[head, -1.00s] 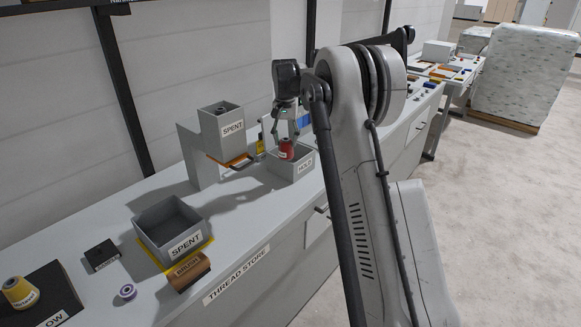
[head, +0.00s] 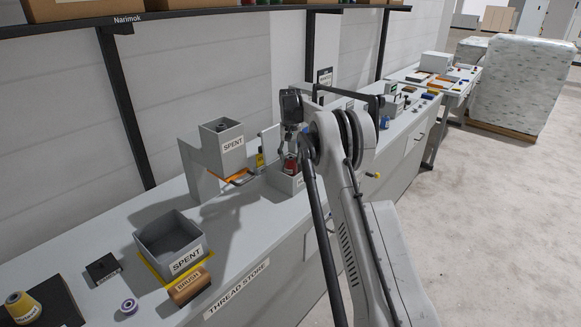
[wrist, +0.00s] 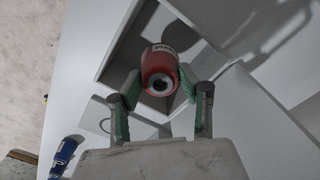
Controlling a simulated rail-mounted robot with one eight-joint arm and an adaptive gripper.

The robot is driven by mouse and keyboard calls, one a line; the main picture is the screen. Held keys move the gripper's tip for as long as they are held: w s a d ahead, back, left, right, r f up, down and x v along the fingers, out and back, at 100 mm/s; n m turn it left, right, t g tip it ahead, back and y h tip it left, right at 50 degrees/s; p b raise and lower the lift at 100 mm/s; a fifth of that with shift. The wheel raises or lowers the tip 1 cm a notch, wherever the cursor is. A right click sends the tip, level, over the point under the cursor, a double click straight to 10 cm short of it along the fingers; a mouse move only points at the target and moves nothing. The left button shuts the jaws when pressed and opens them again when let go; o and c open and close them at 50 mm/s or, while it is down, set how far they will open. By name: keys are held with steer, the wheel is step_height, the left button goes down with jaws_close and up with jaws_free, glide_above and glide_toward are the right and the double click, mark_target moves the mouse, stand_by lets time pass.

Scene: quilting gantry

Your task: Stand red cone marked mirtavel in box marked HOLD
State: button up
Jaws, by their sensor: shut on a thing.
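The red cone (head: 291,164) is in my gripper (head: 292,152), at the HOLD box (head: 287,181). In the wrist view the red cone (wrist: 160,72) shows its top end with a dark hole, and part of a white label with letters. My gripper's green-padded fingers (wrist: 160,98) are shut on it from both sides. The grey box (wrist: 120,70) lies around and behind the cone in the wrist view. The cone's lower end is hidden, so I cannot tell whether it touches the box floor. My arm hides part of the box in the head view.
A SPENT bin (head: 170,247), a brush block (head: 188,286), a purple-and-white spool (head: 129,306) and a yellow cone (head: 20,306) are nearer on the bench.

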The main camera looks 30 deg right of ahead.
mark_target(291, 166)
steer(key=shift+f+p, duration=0.3)
steer(key=shift+f, duration=1.6)
steer(key=shift+f, duration=0.15)
steer(key=o, duration=1.3)
